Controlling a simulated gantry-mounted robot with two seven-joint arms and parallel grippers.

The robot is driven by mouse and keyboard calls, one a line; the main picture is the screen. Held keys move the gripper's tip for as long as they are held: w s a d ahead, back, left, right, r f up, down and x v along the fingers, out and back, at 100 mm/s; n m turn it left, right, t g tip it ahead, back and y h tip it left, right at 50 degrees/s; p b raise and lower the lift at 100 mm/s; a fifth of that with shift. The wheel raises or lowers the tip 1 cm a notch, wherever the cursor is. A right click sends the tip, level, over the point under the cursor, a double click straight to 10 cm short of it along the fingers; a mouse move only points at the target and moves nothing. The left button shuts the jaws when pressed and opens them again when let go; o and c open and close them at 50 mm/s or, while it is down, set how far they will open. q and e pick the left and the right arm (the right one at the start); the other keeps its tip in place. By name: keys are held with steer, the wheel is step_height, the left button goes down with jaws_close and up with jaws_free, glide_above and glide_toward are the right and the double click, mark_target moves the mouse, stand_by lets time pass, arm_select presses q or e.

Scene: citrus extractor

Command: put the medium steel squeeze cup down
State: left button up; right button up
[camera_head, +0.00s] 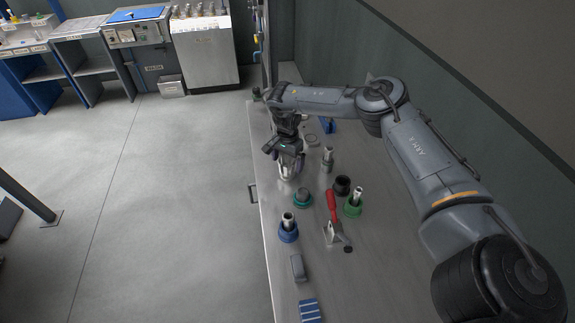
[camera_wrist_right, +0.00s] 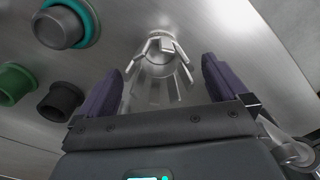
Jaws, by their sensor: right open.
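The steel squeeze cup (camera_wrist_right: 168,68), with upright prongs around a central piece, shows at the top middle of the right wrist view, over the steel bench. I cannot tell its size class for sure. My right gripper (camera_wrist_right: 160,88) is open, with one dark purple finger on each side of the cup and gaps showing between. My left gripper is not in view.
A steel cylinder (camera_head: 328,160) stands to the right of the gripper.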

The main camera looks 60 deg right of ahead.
step_height(320, 180, up, 8)
steer(key=p, duration=0.1)
steer(key=shift+r+p, duration=0.2)
steer(key=shift+p, duration=0.15)
stand_by(0.3)
